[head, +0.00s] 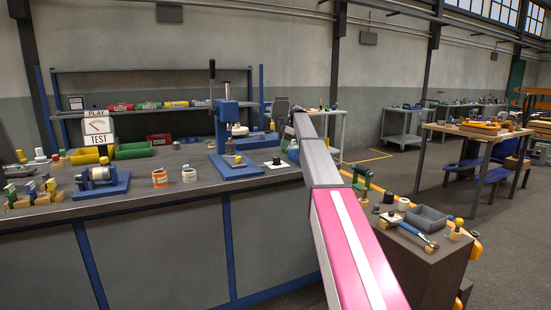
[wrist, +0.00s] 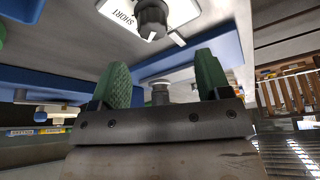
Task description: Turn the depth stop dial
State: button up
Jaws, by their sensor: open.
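In the wrist view, a dark round dial (wrist: 152,18) with a white pointer mark stands on a white plate (wrist: 182,12) lettered "SHORT", at the top of the picture. I take it to be the depth stop dial; its top is cut off by the frame edge. My gripper (wrist: 162,72) is open, its two green fingers apart. The dial lies beyond the fingertips and apart from them. A small grey cylindrical part (wrist: 160,92) shows between the fingers, farther back. In the head view, a blue press (head: 227,125) stands on the bench.
The grey bench (head: 150,215) holds a blue vise-like fixture (head: 100,180), an orange roll (head: 160,178), a white roll (head: 189,174) and a green bin (head: 133,150). A yellow bin (head: 90,155) stands beside a "PLAY TEST" sign (head: 98,126). A grey tray (head: 426,218) lies on the right.

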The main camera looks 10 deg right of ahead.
aim_at(277, 158)
jog(key=x, duration=0.3)
jog(key=w+x, duration=0.1)
jog(key=x, duration=0.6)
jog(key=shift+w+a+r, duration=0.1)
jog(key=shift+w+a, duration=0.05)
jog(key=shift+c, duration=0.3)
jog(key=c, duration=0.9)
